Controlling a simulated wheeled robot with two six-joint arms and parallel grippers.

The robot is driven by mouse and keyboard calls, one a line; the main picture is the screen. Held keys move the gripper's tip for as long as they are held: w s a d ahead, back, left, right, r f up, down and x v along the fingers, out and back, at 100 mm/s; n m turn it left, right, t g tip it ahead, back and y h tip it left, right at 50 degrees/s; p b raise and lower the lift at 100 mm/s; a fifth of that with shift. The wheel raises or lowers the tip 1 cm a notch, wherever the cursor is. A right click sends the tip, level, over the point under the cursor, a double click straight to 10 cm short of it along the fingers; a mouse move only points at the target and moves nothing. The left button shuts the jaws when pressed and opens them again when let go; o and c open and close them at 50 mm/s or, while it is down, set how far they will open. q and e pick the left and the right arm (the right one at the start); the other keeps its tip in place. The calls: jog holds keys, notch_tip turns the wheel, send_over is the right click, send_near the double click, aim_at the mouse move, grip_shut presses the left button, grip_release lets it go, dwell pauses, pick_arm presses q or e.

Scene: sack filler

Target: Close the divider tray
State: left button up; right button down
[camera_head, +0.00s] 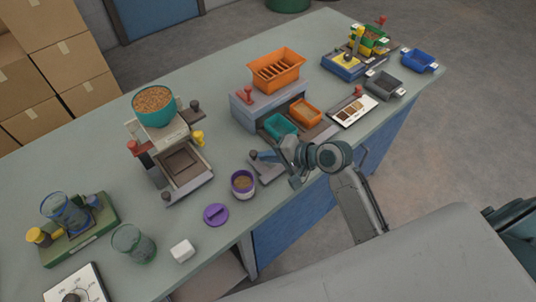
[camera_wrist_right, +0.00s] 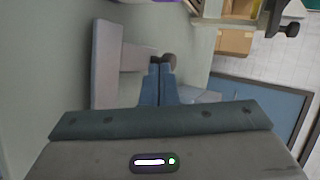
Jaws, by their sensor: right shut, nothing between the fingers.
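The likely divider tray is the grey pull-out (camera_head: 321,131) at the front of a grey housing (camera_head: 243,112). It sticks out towards the counter's front edge, with a teal bin (camera_head: 280,127) and an orange bin (camera_head: 306,111) on it. My right gripper (camera_head: 264,156) is left of and below it in the head view, over a small grey plate (camera_head: 266,173). In the right wrist view its blue fingers (camera_wrist_right: 159,68) are shut and empty, beside a dark round knob (camera_wrist_right: 169,60). I cannot tell whether they touch it. My left gripper is out of view.
An orange slotted hopper (camera_head: 276,69) tops the housing, with a red knob (camera_head: 248,91) beside it. A purple-rimmed cup (camera_head: 243,184) and purple lid (camera_head: 215,215) stand left of the gripper.

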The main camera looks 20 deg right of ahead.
jog(key=shift+w, duration=0.1)
jog(key=w, duration=0.1)
jog(key=w+a+p, duration=0.1)
jog(key=w, duration=0.1)
jog(key=w+p, duration=0.1)
jog(key=shift+w+a+r, duration=0.25)
jog(key=shift+a+r, duration=0.1)
jog(key=w, duration=0.2)
jog(key=w+a, duration=0.1)
jog(key=w, duration=0.1)
jog(key=w+a, duration=0.1)
jog(key=w, duration=0.1)
jog(key=shift+w+a+f+p, duration=0.1)
jog(key=shift+f+p, duration=0.2)
jog(key=shift+r, duration=0.1)
